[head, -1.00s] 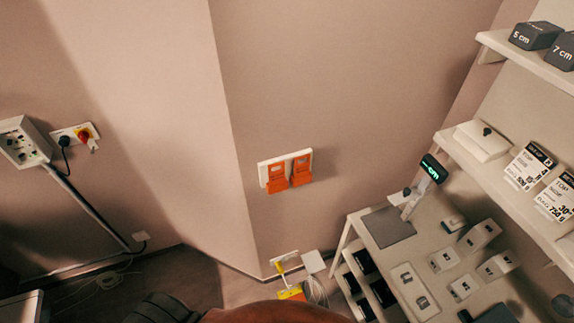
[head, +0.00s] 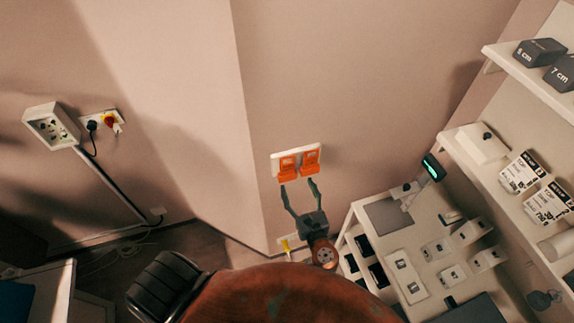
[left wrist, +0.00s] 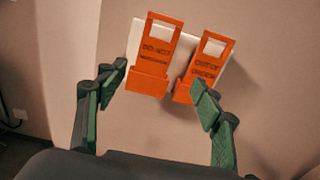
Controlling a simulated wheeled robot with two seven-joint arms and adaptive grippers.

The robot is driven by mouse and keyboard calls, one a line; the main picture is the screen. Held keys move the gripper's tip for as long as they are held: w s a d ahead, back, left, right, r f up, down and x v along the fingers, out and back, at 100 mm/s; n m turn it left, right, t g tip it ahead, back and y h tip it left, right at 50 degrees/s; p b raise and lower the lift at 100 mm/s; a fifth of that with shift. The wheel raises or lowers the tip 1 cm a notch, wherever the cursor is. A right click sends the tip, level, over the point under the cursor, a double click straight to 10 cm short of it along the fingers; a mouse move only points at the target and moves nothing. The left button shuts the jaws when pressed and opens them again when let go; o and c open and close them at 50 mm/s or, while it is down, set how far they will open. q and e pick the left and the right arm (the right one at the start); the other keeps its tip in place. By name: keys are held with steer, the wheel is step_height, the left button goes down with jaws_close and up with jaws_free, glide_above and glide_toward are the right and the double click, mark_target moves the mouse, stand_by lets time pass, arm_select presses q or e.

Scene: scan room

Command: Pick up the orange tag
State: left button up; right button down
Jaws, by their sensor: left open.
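Two orange tags hang side by side on a white wall plate (head: 296,151). The left tag (head: 288,168) reads "DO NOT" and a blurred second line in the left wrist view (left wrist: 154,55). The right tag (head: 310,162) reads "OUT OF ORDER" in the left wrist view (left wrist: 204,66). My left gripper (head: 299,184) is open and empty, with its fingers just below the tags in the head view. In the left wrist view its fingertips (left wrist: 160,90) spread across the tags' lower parts; contact cannot be told. My right gripper is out of view.
A desk with a grey mat (head: 388,215) and small display stands is at the right. The wall around the tags is bare.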

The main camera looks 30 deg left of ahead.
mark_target(290, 167)
arm_select(q)
steer(key=shift+y, duration=0.3)
steer(key=w+a+r+b, duration=0.1)
steer(key=a, duration=0.1)
steer(key=w+a+r+b, duration=0.1)
steer(key=a, duration=0.1)
steer(key=w+a+b, duration=0.1)
steer(key=w, duration=0.1)
steer(key=shift+w+a+r, duration=0.1)
steer(key=shift+a+r, duration=0.3)
steer(key=shift+a, duration=0.15)
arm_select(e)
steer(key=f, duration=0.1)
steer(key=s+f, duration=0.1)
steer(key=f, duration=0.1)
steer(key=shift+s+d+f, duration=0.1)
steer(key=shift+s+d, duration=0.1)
arm_select(q)
steer(key=shift+c, duration=0.5)
steer(key=c, duration=0.9)
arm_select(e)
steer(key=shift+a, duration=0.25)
arm_select(q)
steer(key=shift+r, duration=0.15)
steer(key=shift+c, duration=0.2)
